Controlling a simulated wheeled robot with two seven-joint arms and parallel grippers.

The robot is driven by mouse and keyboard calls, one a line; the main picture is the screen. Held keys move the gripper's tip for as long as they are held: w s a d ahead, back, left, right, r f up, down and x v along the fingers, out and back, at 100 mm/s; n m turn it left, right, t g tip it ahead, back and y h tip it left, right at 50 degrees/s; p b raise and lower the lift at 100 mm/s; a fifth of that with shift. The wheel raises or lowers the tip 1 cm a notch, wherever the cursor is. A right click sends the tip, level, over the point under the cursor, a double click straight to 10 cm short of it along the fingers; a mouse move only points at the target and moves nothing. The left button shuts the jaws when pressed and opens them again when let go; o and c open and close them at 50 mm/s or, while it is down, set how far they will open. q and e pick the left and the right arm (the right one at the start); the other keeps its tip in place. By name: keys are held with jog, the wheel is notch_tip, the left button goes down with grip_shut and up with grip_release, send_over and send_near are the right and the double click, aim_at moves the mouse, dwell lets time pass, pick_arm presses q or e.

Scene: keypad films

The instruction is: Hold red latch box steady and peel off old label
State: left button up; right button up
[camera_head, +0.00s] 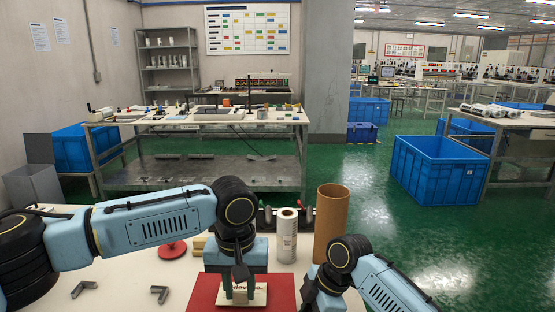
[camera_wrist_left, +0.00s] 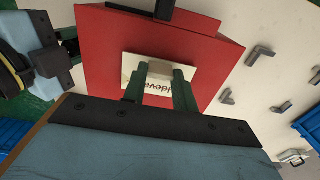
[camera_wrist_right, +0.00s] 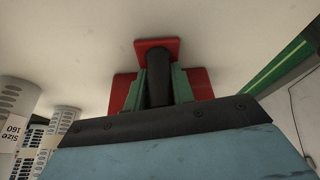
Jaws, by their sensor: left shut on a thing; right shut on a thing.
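The red latch box (camera_head: 205,292) lies on the table at the bottom middle of the head view; it fills much of the left wrist view (camera_wrist_left: 105,70). The old label (camera_head: 258,297), a pale card with dark print, is on its face; it also shows in the left wrist view (camera_wrist_left: 158,88). My left gripper (camera_head: 237,292) reaches down from above, its green fingers (camera_wrist_left: 163,92) shut on the label and covering part of it. My right gripper (camera_wrist_right: 157,90), right of the box, is shut on a black bar (camera_wrist_right: 157,75) with red pieces at its end and behind; its link to the box is unclear.
A white printed roll (camera_head: 287,236) and a brown cardboard tube (camera_head: 331,225) stand behind the box. A round red piece (camera_head: 172,250) lies left of my left gripper. Small grey L-shaped brackets (camera_head: 159,293) lie on the table at left, with bare surface between them.

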pick_arm(q)
jog(key=shift+r, duration=0.4)
jog(key=shift+r, duration=3.8)
pick_arm(e)
jog(key=o, duration=1.1)
jog(key=shift+v, duration=4.55)
pick_arm(q)
notch_tip(320, 180, up, 6)
jog(key=p, duration=0.6)
pick_arm(e)
notch_tip(320, 180, up, 5)
